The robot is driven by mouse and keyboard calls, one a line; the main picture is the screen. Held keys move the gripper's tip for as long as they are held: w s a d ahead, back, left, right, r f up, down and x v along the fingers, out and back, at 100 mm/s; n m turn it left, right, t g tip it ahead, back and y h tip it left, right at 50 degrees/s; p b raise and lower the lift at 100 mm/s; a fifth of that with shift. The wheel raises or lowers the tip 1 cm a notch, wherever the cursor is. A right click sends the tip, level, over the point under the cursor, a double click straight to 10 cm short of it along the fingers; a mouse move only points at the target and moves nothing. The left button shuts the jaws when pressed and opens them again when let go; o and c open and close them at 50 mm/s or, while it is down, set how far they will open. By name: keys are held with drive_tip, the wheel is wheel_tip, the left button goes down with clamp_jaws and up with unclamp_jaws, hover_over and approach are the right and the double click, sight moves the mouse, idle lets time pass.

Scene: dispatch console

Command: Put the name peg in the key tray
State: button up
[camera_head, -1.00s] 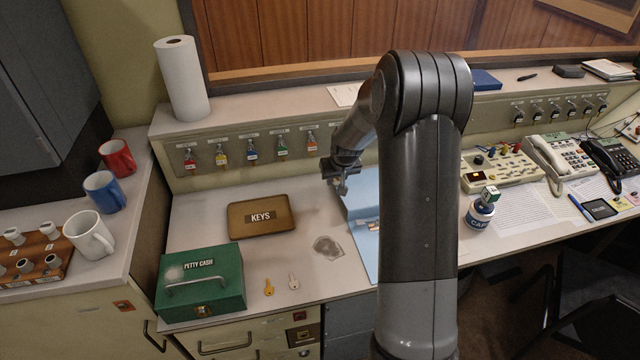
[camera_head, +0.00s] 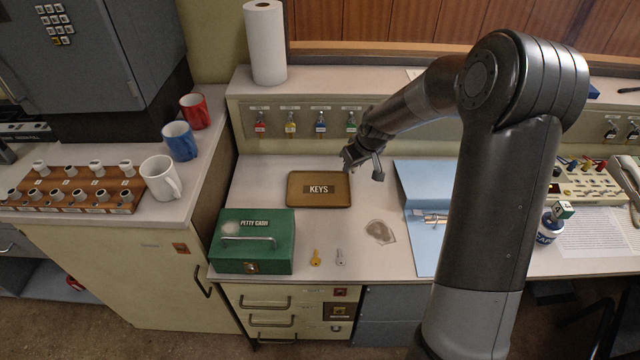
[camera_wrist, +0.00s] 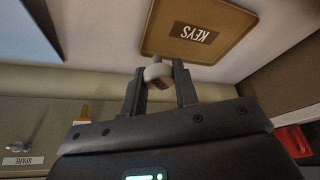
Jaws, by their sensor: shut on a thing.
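The key tray (camera_head: 319,202) is a shallow brown tray labelled KEYS on the desk, behind the green cash box. It also shows in the wrist view (camera_wrist: 160,42), beyond my fingertips. My gripper (camera_head: 362,168) is above the desk, just right of the tray in the head view. In the wrist view my gripper (camera_wrist: 160,80) is shut on a small pale, rounded piece with a reddish-brown part, which I take as the name peg (camera_wrist: 156,72). My fingers hide much of it. The tray looks empty.
The green petty cash box (camera_head: 252,255) stands in front of the tray. A blue folder (camera_head: 425,185) lies right of the tray. Mugs (camera_head: 161,178) and a wooden peg board (camera_head: 75,192) stand on the left cabinet.

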hover_over(316, 186)
drive_tip(key=s+d, duration=0.1)
drive_tip(key=f, duration=0.6)
drive_tip(key=shift+s+f, duration=0.15)
drive_tip(key=shift+s, duration=0.05)
drive_tip(key=shift+f, duration=2)
drive_tip(key=o, duration=0.9)
drive_tip(key=shift+f, duration=0.1)
drive_tip(key=shift+o, duration=0.2)
